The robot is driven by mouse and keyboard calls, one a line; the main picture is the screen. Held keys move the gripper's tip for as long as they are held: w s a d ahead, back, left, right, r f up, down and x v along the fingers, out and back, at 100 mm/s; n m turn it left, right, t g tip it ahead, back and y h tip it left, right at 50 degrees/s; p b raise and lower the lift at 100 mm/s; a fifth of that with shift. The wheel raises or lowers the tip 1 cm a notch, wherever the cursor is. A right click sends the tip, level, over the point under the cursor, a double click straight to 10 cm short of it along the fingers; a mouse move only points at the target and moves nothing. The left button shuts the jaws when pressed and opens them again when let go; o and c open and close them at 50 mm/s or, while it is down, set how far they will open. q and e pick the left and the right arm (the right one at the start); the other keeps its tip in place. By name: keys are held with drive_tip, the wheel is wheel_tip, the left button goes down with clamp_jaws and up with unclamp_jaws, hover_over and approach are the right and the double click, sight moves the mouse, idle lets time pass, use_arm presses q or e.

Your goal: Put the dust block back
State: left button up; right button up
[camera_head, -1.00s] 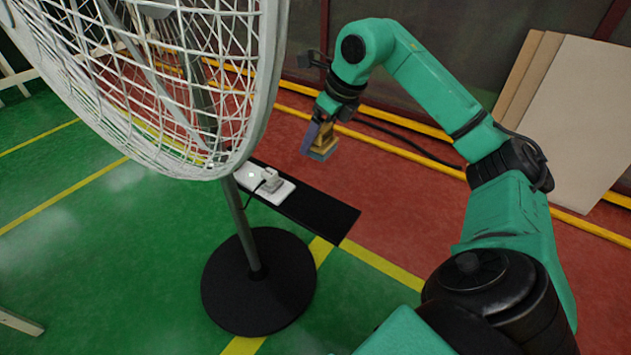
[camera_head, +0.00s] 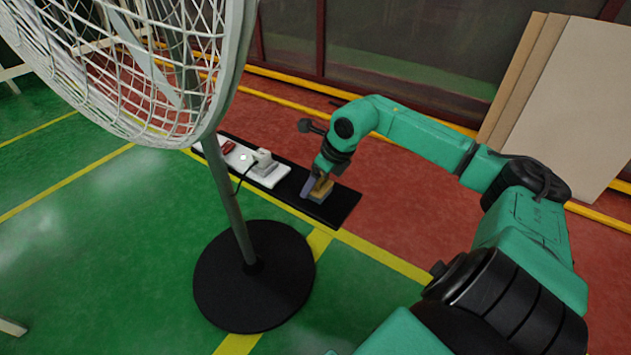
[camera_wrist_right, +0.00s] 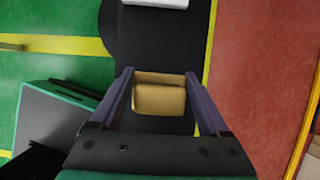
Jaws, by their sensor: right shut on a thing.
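The dust block (camera_head: 319,188) is a small tan block at the right part of a black mat (camera_head: 344,205). My right gripper (camera_head: 314,187) is shut on it. In the right wrist view the block (camera_wrist_right: 160,98) sits between the two purple fingers of the gripper (camera_wrist_right: 160,90), over the black mat (camera_wrist_right: 160,45). It is low at the mat; I cannot tell whether its underside touches. My left gripper is not in view.
A white power strip (camera_head: 225,150) with a plug (camera_head: 264,160) lies on the mat left of the block. A large fan (camera_head: 130,70) on a round black base (camera_head: 255,290) stands in front. Boards (camera_head: 570,100) lean at the right.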

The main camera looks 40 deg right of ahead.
drive_tip(key=o, duration=1)
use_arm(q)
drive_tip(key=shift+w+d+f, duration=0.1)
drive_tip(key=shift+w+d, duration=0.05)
use_arm(e)
drive_tip(key=shift+o, duration=0.2)
drive_tip(key=shift+s+d+r, duration=0.1)
drive_tip(key=shift+r, duration=0.1)
drive_tip(key=shift+s+d+r, duration=0.1)
drive_tip(key=shift+s+r, duration=0.05)
drive_tip(key=shift+r, duration=0.1)
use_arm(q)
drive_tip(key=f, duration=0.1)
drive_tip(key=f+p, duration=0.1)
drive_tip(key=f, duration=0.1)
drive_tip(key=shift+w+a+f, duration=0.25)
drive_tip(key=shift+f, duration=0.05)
use_arm(e)
drive_tip(key=v, duration=1.1)
drive_tip(key=shift+r, duration=0.1)
